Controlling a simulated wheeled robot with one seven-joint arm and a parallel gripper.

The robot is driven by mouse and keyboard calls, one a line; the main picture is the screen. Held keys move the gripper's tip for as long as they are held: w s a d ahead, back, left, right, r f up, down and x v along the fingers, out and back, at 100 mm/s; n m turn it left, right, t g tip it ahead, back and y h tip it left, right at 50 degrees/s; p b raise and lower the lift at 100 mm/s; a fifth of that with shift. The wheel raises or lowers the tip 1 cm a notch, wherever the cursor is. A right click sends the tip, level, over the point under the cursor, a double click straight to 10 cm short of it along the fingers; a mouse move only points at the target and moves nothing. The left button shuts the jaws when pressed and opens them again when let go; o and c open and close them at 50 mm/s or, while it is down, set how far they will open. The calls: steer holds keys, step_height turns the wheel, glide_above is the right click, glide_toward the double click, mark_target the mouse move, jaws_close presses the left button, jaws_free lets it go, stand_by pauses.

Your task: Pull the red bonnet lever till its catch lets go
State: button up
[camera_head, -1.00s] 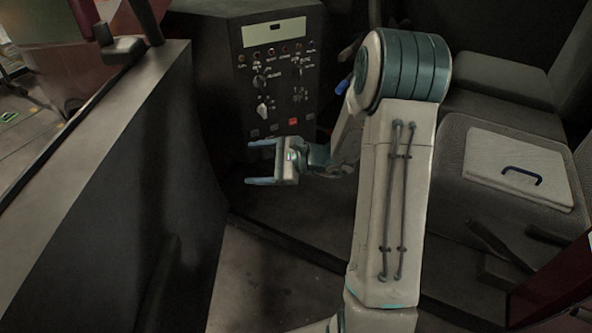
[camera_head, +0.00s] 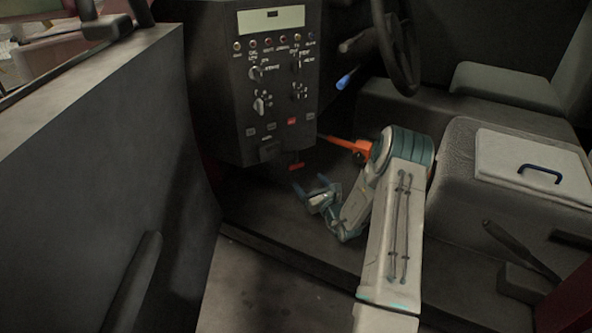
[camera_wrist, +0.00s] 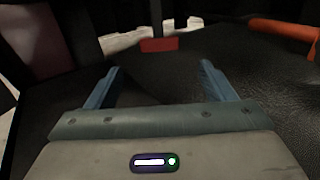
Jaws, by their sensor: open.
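The red bonnet lever (camera_head: 296,166) is a small red handle under the lower edge of the black control panel in the head view. In the wrist view the red lever (camera_wrist: 159,45) lies ahead of the fingers, between their lines and near the top of the picture. My gripper (camera_head: 310,186) is just below the lever in the head view, its fingers pointing up towards it. In the wrist view my gripper (camera_wrist: 162,82) has its two blue fingers apart with nothing between them. A gap shows between the fingertips and the lever.
The control panel (camera_head: 268,75) with knobs and buttons stands above the lever. An orange bar (camera_head: 345,145) is to the right, also in the wrist view (camera_wrist: 285,28). A steering wheel (camera_head: 397,45) and seat (camera_head: 460,165) are at right. A dark door panel (camera_head: 90,170) fills the left.

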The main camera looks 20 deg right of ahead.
mark_target(297, 168)
steer(key=w+b, duration=0.1)
steer(key=w, duration=0.2)
steer(key=w+a, duration=0.1)
steer(key=w, duration=0.2)
steer(key=w+b, duration=0.1)
steer(key=w, duration=0.3)
steer(key=shift+w+a+b, duration=0.1)
steer(key=shift+a+b, duration=0.2)
steer(key=shift+a, duration=0.1)
